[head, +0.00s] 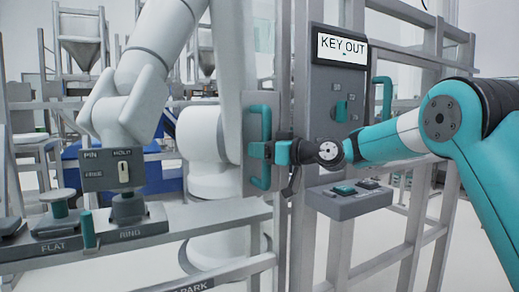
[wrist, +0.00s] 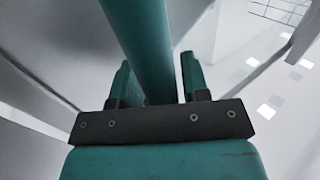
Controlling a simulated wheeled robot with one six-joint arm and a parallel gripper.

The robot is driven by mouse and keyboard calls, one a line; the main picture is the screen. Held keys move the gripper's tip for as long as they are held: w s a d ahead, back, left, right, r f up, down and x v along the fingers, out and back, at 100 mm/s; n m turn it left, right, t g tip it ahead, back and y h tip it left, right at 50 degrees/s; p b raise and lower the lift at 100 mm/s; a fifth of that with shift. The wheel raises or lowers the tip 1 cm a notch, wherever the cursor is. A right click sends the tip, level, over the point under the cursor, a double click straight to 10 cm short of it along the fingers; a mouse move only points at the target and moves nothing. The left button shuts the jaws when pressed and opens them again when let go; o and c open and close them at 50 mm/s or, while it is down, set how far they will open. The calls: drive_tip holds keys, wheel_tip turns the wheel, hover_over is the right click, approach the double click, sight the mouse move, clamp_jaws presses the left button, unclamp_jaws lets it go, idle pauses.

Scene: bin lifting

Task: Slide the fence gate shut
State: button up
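The gate's teal D-shaped handle (head: 264,123) stands upright on a grey plate, just left of the post that carries the key panel. My gripper (head: 262,150) is at the middle of this handle, coming from the right. In the wrist view, the handle bar (wrist: 148,40) runs between the two fingers of my gripper (wrist: 158,78). The fingers lie close on both sides of the bar; whether they press on it I cannot tell. The gate's edge looks close to the post, but any gap is hard to judge.
A grey panel (head: 325,90) reading "KEY OUT" is right of the handle, with a button box (head: 348,204) below. A pale robot arm (head: 140,60) stands behind the fence. A rail (head: 170,230) at left carries a PIN HOLD/FREE box (head: 112,170).

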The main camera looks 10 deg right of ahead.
drive_tip(key=shift+o, duration=0.5)
drive_tip(key=shift+r, duration=0.1)
drive_tip(key=shift+s, duration=0.1)
drive_tip(key=b+v, duration=0.1)
drive_tip(key=v, duration=1.6)
drive_tip(key=shift+d+b, duration=0.2)
drive_tip(key=shift+b, duration=0.2)
